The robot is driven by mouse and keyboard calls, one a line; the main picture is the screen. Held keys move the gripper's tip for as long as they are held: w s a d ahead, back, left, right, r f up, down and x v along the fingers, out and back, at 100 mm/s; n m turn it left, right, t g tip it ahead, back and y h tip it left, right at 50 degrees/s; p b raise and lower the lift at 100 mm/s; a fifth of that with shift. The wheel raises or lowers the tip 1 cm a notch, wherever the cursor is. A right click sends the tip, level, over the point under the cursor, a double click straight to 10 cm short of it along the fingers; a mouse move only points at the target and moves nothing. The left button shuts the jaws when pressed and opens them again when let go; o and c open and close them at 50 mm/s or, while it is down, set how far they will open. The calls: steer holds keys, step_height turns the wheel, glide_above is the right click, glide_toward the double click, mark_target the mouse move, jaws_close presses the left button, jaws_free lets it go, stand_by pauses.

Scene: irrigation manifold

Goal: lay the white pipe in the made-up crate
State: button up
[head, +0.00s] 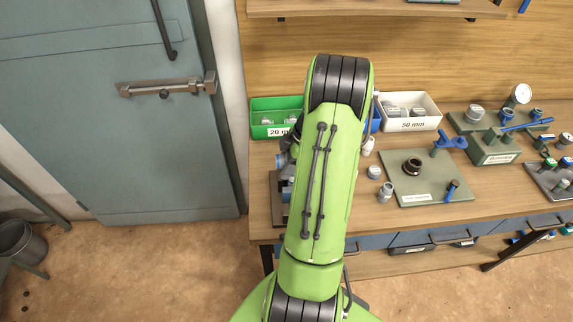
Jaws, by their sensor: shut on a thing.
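I cannot make out the white pipe anywhere in the head view. No crate that I can tell to be the made-up crate shows either. My own green arm fills the middle of the picture and reaches over the bench, hiding part of it. My gripper is hidden behind the arm, so neither its jaws nor anything in them can be seen.
The wooden bench (381,224) holds a green bin (265,132) marked 20 mm, a white bin (413,124) marked 50 mm, and a partly hidden blue bin (376,125). A green-grey plate (424,183) carries fittings. A blue-grey door (130,150) and bucket (17,240) stand left.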

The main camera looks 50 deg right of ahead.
step_height(320, 180, up, 14)
steer(key=p, duration=0.8)
steer(key=shift+p, duration=0.4)
steer(key=shift+f, duration=0.15)
steer(key=shift+c, duration=0.4)
stand_by(0.4)
